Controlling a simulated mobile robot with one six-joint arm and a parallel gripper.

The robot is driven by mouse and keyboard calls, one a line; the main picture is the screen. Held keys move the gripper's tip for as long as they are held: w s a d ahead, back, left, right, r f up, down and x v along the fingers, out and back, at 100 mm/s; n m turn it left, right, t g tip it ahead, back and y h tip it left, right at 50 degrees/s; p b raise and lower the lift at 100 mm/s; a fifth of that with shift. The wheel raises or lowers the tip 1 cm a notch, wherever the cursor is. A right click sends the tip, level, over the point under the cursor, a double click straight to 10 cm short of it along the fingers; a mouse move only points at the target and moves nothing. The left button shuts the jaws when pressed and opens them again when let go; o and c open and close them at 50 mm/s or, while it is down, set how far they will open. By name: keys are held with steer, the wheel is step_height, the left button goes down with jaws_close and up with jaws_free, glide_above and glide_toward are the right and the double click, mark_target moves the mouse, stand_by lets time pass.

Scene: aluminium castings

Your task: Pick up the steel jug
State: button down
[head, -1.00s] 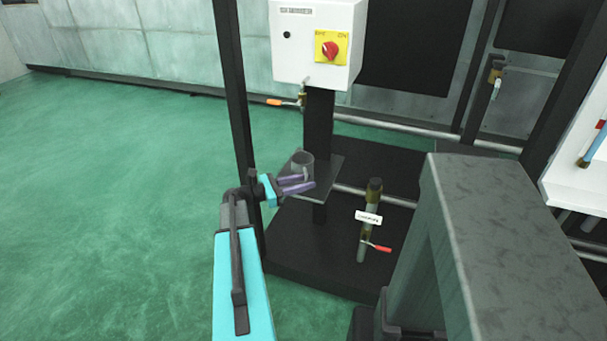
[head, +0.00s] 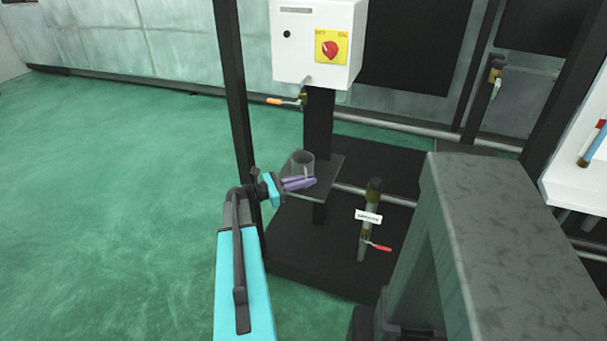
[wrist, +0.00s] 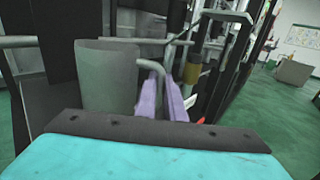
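The steel jug (head: 303,161), a grey cylinder with a side handle, stands upright on a small dark shelf (head: 327,178) below the white switch box. In the wrist view the jug (wrist: 106,75) is left of my fingers, with its handle toward them. My gripper (head: 300,183) has purple fingers at the near side of the jug. In the wrist view my gripper (wrist: 163,98) has one finger on each side of the handle, with little gap, and appears shut on it. The lower part of the handle is hidden between the fingers.
A white box with a red switch (head: 328,48) hangs above the shelf. An orange-handled valve (head: 285,102) is behind the jug. A dark post (head: 238,110) stands left. A tagged pipe with a red lever (head: 370,220) stands right. Green floor is open at left.

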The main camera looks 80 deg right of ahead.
steer(key=shift+r, duration=0.25)
stand_by(0.4)
steer(key=shift+r, duration=1.6)
steer(key=s+a+r+b, duration=0.1)
steer(key=s+a, duration=0.9)
steer(key=s, duration=0.2)
steer(key=shift+s+r, duration=0.15)
stand_by(0.8)
